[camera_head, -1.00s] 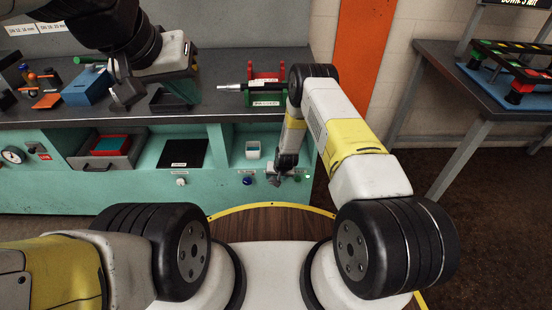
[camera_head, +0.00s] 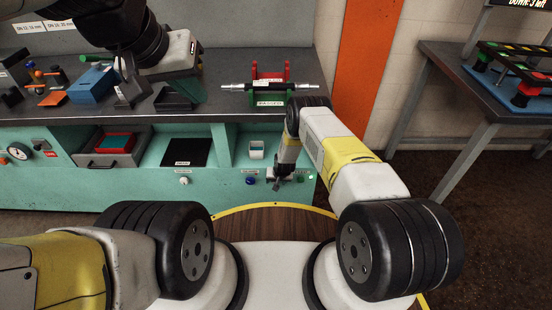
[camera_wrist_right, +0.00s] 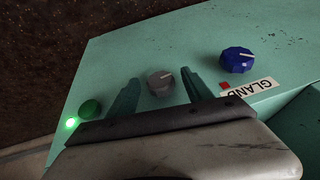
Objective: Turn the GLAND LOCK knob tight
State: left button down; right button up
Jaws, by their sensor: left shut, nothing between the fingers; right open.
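The blue knob (camera_wrist_right: 236,60) sits on the green panel, with a white label (camera_wrist_right: 248,88) reading "GLAND" and a red square beside it. The rest of the label is hidden. The blue knob also shows in the head view (camera_head: 251,181). My right gripper (camera_wrist_right: 160,78) is open, its fingers on either side of a grey knob (camera_wrist_right: 160,84), with gaps visible. The blue knob lies outside the fingers, to the right. In the head view the right gripper (camera_head: 275,187) is just right of the blue knob. My left gripper (camera_head: 128,95) is shut and empty above the bench.
A green button (camera_wrist_right: 90,109) and a lit green lamp (camera_wrist_right: 71,123) are left of the right gripper. A white knob (camera_head: 183,181) is further left on the bench front. A metal rod (camera_head: 272,87) lies on a red and green stand. A blue box (camera_head: 92,83) is on the bench.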

grip_shut()
jog(key=shift+s+d+f+y, duration=0.1)
jog(key=shift+s+f+y, duration=0.1)
jog(key=shift+y, duration=0.4)
jog(key=shift+r, duration=0.1)
jog(key=shift+c, duration=1.1)
grip_release()
jog(key=shift+o, duration=1.1)
jog(key=shift+w+r, duration=0.1)
jog(key=shift+w, duration=0.05)
jog(key=shift+r, duration=0.1)
